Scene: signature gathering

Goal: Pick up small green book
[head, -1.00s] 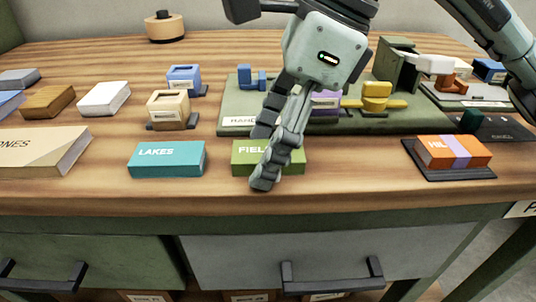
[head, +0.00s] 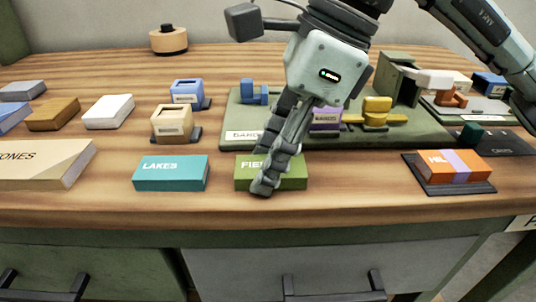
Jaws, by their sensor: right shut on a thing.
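The small green book (head: 292,181) lies flat near the table's front edge, with a label beginning "FIE" on it. My right gripper (head: 265,178) reaches down over it from above. Its fingers are closed around the book's middle and hide part of the label. The book appears to rest on the table; I cannot see any gap beneath it. My left gripper is not in view.
A teal "LAKES" book (head: 170,173) lies to the left of the green book. An orange book (head: 444,167) lies on a dark pad to the right. Behind is a green board (head: 415,134) with blue, purple and yellow pieces. Bare wood lies between these books.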

